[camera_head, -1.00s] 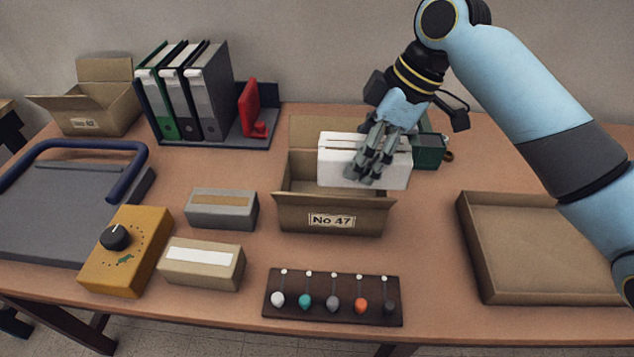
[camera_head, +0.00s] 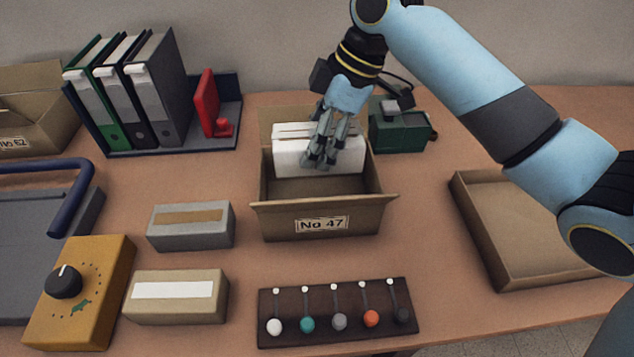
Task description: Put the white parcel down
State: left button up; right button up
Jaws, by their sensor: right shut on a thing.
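The white parcel (camera_head: 292,158) is upright at the back of the open cardboard box labelled No 47 (camera_head: 322,224). Its lower part is inside the box walls and its top shows near the rim. My right gripper (camera_head: 318,160) is shut on the parcel, with its fingers over the parcel's front face and top. I cannot tell whether the parcel touches the box floor. The front part of the box looks empty. My left gripper is not in view.
A green device (camera_head: 400,132) stands right behind the box. A shallow cardboard tray (camera_head: 530,235) lies at right, a dark board with coloured knobs (camera_head: 337,312) in front. Grey (camera_head: 190,227) and tan (camera_head: 177,297) boxes, an orange dial box (camera_head: 80,290) and binders (camera_head: 130,90) are at left.

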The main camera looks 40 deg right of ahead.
aim_at(351, 132)
notch_tip(351, 132, down, 12)
jog(key=shift+r+b, duration=0.15)
jog(key=shift+b, duration=0.35)
jog(key=shift+s, duration=0.1)
jog(key=o, duration=1.6)
jog(key=v, duration=1.2)
jog(key=shift+r+p, duration=0.1)
jog(key=shift+p, duration=0.2)
